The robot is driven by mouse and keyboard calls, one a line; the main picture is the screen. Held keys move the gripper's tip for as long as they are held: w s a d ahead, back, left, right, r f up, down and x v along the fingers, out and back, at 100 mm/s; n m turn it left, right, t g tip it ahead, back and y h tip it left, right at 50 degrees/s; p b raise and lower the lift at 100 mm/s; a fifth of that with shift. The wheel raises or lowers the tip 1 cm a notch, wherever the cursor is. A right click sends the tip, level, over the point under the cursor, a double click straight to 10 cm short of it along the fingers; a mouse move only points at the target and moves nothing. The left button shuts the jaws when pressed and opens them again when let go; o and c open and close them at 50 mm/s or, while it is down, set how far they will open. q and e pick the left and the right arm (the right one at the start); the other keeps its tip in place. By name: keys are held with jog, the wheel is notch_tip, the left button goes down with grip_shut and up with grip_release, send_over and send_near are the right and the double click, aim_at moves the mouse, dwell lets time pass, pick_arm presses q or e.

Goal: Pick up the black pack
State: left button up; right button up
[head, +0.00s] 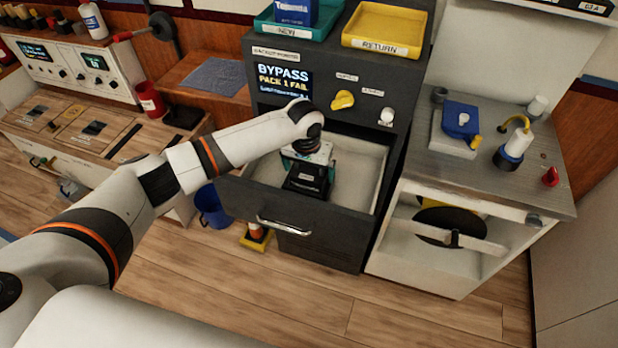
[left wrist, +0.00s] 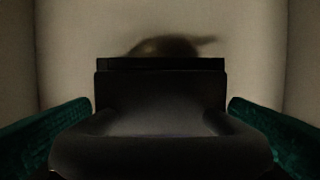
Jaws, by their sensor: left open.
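The black pack (head: 305,181) sits in the open drawer (head: 362,170) of the dark cabinet. In the left wrist view the pack (left wrist: 160,100) fills the middle, with a rounded handle-like part nearest the camera. My left gripper (head: 307,158) points down into the drawer at the pack. Its green finger pads show at the left and right of the pack in the wrist view, spread apart. I cannot tell whether either pad touches it. My right gripper is not in view.
The drawer walls surround the pack, with bare drawer floor to its right. The cabinet front above has a yellow knob (head: 342,100) and a BYPASS screen (head: 284,84). A yellow RETURN tray (head: 385,27) and a teal NEW tray (head: 292,30) are on top. A grey-topped bench (head: 500,170) stands right.

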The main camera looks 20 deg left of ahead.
pick_arm(q)
jog(key=c, duration=1.8)
jog(key=shift+w+r, duration=0.15)
jog(key=shift+c, duration=0.7)
notch_tip(320, 180, up, 10)
jog(key=shift+f+b, duration=0.2)
jog(key=shift+b, duration=0.35)
jog(key=shift+r+p, duration=0.3)
jog(key=shift+r, duration=0.2)
jog(key=shift+r+p, duration=2)
jog(key=shift+p, duration=0.7)
